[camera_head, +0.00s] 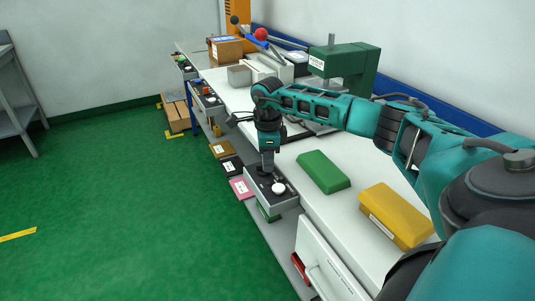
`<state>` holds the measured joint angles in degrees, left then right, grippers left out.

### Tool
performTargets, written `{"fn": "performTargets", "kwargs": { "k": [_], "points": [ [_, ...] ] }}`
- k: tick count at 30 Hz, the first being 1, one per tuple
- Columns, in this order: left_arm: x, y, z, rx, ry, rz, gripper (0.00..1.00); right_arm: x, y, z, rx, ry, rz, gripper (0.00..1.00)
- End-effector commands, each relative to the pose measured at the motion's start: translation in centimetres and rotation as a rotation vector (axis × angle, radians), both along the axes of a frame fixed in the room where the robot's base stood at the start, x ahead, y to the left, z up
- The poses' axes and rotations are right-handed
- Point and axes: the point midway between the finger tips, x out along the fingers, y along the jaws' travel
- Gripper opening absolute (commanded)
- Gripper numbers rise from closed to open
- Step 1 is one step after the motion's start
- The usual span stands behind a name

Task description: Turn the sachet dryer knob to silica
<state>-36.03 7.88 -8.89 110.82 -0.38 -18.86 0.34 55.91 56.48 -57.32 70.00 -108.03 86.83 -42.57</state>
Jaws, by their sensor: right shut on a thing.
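My right arm reaches in from the right over the bench, and its gripper (267,168) points down onto a dark-topped control panel (286,200) at the bench's front edge. The gripper is shut on a small part of this panel, apparently a knob, which the fingers hide. A round white knob (278,188) shows just in front of the fingers and is free. The setting marks are too small to read, and I cannot tell which label names the sachet dryer. My left gripper is not in view.
A green block (323,172) and a yellow block (396,215) lie on the white bench right of the panel. A green machine (343,63) stands behind my arm. More panels (207,98) line the front edge farther off.

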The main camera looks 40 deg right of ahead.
Motion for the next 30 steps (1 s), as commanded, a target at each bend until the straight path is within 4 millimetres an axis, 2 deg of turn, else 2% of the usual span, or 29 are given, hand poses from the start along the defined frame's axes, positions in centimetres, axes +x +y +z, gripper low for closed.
{"fn": "performTargets", "kwargs": {
  "k": [6, 15, 30],
  "points": [
    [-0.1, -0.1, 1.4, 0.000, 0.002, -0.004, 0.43, -0.2, 0.1, 0.3, -0.001, 0.001, -0.184, 0.00],
    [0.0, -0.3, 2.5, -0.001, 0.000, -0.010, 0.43, -0.3, 0.2, 0.2, -0.001, -0.001, -0.359, 0.00],
    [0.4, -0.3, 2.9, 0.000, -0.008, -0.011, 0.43, -0.3, 0.3, 0.0, -0.002, 0.000, -0.437, 0.00]
  ]
}}
